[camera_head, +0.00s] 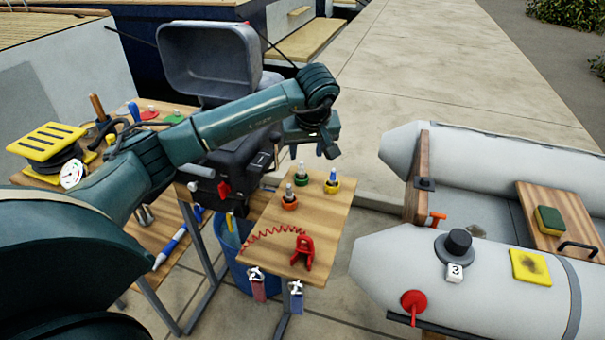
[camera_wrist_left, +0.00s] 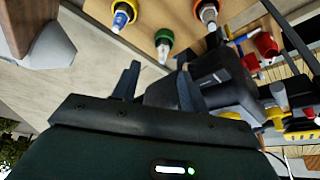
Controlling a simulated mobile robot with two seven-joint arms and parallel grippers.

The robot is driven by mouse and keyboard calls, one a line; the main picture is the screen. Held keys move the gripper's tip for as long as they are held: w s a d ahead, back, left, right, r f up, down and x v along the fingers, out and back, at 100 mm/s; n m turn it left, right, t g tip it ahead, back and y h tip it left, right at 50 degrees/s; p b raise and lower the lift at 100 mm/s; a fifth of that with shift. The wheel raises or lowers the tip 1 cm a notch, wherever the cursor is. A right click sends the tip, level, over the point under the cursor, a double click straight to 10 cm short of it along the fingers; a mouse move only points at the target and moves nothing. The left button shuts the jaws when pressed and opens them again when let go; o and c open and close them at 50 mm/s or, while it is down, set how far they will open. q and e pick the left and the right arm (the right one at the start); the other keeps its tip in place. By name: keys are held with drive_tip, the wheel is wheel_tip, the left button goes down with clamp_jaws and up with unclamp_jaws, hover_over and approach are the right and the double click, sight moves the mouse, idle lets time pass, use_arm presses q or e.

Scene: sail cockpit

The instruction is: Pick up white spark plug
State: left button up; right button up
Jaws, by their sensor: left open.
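Three spark plugs stand upright in coloured ring holders on the small wooden table (camera_head: 322,218). One plug (camera_head: 301,170) is in a green holder, one (camera_head: 289,193) in an orange-red holder and one with a blue band (camera_head: 332,178) in a yellow-orange holder. I cannot tell for sure which is the white one; the green-holder plug looks pale. My left gripper (camera_head: 318,144) is open and empty, above and behind the plugs. In the left wrist view, the green-holder plug (camera_wrist_left: 163,50) shows ahead, between the lines of the open fingers (camera_wrist_left: 158,68). My right gripper is not in view.
A black outboard motor (camera_head: 240,150) stands just left of the plugs. A red clip (camera_head: 302,250) with a coiled cord lies at the table's front. A grey inflatable boat (camera_head: 480,260) is at the right. A cluttered bench (camera_head: 150,240) stands at the left.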

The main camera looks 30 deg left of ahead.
sight(302, 167)
use_arm(q)
drive_tip(key=shift+x, duration=1.1)
drive_tip(key=shift+s+x, duration=0.2)
drive_tip(key=shift+x, duration=2.6)
drive_tip(key=shift+s+a, duration=0.1)
drive_tip(key=shift+a, duration=0.05)
clamp_jaws()
